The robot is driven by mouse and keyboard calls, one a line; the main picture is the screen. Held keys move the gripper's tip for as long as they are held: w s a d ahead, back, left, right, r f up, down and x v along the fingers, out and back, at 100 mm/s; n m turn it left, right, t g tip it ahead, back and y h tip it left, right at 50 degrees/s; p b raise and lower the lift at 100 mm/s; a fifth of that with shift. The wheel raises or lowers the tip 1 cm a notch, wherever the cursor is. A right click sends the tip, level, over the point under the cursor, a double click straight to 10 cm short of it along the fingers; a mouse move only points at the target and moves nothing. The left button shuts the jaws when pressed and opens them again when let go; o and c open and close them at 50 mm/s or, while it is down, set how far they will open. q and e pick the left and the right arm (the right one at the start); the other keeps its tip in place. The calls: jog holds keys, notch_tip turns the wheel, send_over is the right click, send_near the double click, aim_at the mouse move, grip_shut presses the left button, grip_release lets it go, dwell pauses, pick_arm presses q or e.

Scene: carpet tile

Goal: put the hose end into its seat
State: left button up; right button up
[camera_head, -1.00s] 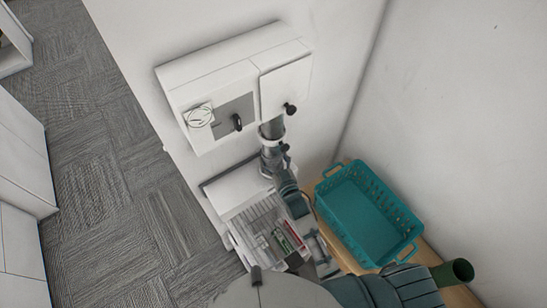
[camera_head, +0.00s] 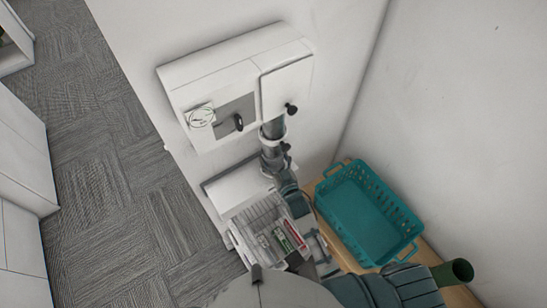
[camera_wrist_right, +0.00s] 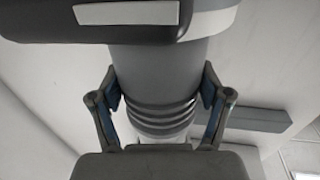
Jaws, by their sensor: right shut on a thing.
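My right gripper (camera_wrist_right: 160,88) is shut around a thick grey cylinder with dark ribs, which looks like the hose end (camera_wrist_right: 158,62). One finger lies along each side. Above it, a dark block with a pale strip (camera_wrist_right: 125,13) hides the cylinder's far part. In the head view my right gripper (camera_head: 271,158) is small and partly hidden by its own arm, below a white wall cabinet (camera_head: 240,75). A dark grey-green tube with a pale ring (camera_head: 273,129) rises above it to the cabinet's underside. I cannot tell the seat apart or whether the hose end touches it. My left gripper is not in view.
A teal basket (camera_head: 362,215) stands on a wooden surface (camera_head: 437,263) at the right. Walls bound the right side. Carpet (camera_head: 120,190) is open at the left.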

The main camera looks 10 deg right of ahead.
aim_at(274, 165)
dwell(0.3)
jog(key=shift+f+b, duration=1.35)
jog(key=shift+f, duration=0.95)
jog(key=o, duration=1.1)
jog(key=shift+o, duration=0.6)
jog(key=shift+f, duration=0.1)
jog(key=v, duration=0.7)
jog(key=shift+s, duration=0.25)
